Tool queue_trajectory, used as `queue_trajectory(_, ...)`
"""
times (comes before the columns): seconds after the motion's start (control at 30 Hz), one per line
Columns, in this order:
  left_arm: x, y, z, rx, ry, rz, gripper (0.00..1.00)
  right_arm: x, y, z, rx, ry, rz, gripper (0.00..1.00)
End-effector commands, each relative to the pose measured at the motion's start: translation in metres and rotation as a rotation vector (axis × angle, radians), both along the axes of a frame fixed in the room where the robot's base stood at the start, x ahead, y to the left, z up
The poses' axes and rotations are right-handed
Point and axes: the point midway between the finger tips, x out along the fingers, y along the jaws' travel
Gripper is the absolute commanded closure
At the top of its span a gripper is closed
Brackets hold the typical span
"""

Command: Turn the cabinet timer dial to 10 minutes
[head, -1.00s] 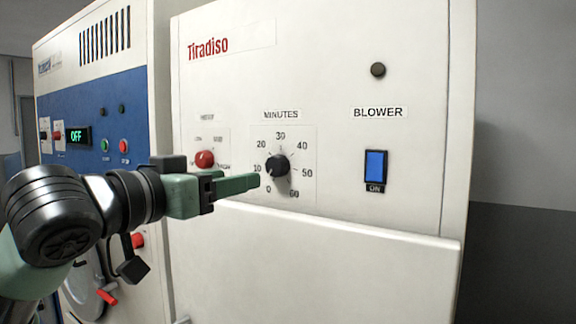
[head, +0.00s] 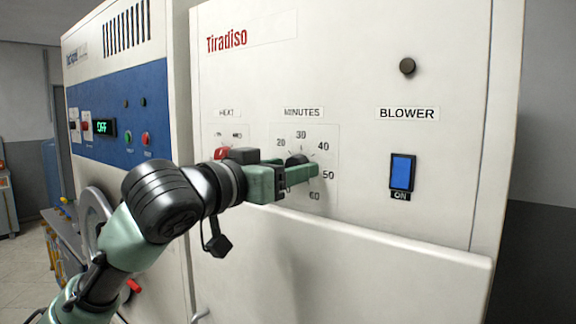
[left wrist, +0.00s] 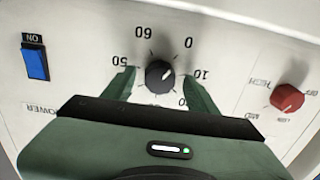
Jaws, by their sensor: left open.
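The timer dial is a black round knob (head: 296,160) under the MINUTES label on the white cabinet panel; my gripper partly covers it in the head view. In the left wrist view the dial (left wrist: 160,77) shows upside down, between my two green fingers. A small light mark on it faces the 0 and 10 side; its exact setting is too small to tell. My left gripper (head: 300,170) is open, with a finger on either side of the dial. It also shows in the left wrist view (left wrist: 161,91), with gaps visible beside the dial. My right gripper is not in view.
A red heat knob (left wrist: 287,97) sits beside the dial, near my wrist in the head view. A blue blower switch (head: 402,172) is to the right. A ledge (head: 400,238) juts out below the panel. A blue-fronted machine (head: 118,115) stands at left.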

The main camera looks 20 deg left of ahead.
Motion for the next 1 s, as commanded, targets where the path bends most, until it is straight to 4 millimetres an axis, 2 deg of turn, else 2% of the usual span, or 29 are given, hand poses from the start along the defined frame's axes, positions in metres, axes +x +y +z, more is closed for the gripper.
queue_trajectory(0.13,0.000,0.000,-0.001,0.000,0.000,0.000,0.42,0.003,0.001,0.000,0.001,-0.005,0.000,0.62)
queue_trajectory(0.17,0.000,0.000,-0.001,0.000,0.001,0.000,0.47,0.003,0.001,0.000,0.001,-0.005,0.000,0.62)
queue_trajectory(0.33,0.000,0.000,0.000,0.000,0.001,0.000,0.95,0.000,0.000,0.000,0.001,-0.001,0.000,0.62)
queue_trajectory(0.37,0.000,0.000,0.000,0.000,0.001,0.000,1.00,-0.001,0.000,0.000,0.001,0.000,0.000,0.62)
queue_trajectory(0.73,0.000,0.000,0.001,0.057,-0.019,0.001,1.00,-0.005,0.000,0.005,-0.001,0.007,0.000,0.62)
queue_trajectory(1.0,0.000,0.001,0.002,0.233,-0.082,0.002,1.00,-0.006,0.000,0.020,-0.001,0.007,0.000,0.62)
